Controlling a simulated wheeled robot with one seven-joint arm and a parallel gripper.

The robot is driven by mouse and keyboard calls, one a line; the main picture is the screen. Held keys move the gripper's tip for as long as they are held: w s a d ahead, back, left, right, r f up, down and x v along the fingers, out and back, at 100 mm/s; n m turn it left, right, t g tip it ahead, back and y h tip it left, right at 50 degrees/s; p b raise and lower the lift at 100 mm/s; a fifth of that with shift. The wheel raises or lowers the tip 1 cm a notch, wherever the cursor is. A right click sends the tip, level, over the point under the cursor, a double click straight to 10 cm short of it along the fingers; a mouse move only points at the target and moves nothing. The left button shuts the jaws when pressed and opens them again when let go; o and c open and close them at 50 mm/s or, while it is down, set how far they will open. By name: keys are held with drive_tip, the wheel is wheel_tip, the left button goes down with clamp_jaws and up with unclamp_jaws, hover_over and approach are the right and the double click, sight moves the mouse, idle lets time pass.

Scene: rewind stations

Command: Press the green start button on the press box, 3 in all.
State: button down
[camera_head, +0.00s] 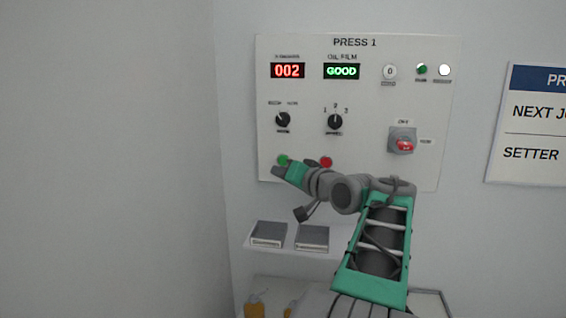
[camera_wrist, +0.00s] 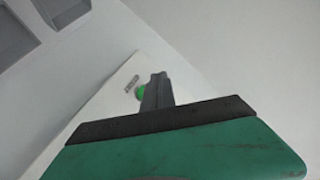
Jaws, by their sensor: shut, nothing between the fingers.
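The press box (camera_head: 370,90) is a pale panel on the wall, headed PRESS 1. Its green button (camera_head: 283,159) is at the lower left, with a red button (camera_head: 326,161) to its right. My gripper (camera_head: 276,171) is shut and empty, its tip just below the green button in the head view. In the wrist view the green button (camera_wrist: 140,92) is partly hidden behind the shut fingers (camera_wrist: 157,80). I cannot tell whether the fingertips touch it. The red counter (camera_head: 288,71) reads 002, and the green display (camera_head: 341,72) reads GOOD.
The panel also carries two black knobs (camera_head: 335,121), a red rotary switch (camera_head: 403,143) and small lamps (camera_head: 421,70). Below is a shelf (camera_head: 285,247) with two grey trays (camera_head: 312,236). A notice (camera_head: 535,125) hangs at the right. The left wall is bare.

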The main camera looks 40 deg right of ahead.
sight(283, 161)
drive_tip(key=s+a+b, duration=0.1)
drive_tip(key=s+a, duration=0.1)
drive_tip(key=a, duration=0.1)
drive_tip(key=shift+s, duration=0.2)
idle(0.4)
drive_tip(key=w+d+p, duration=0.4)
drive_tip(key=w+d, duration=0.1)
drive_tip(key=d, duration=0.2)
drive_tip(key=shift+w, duration=0.2)
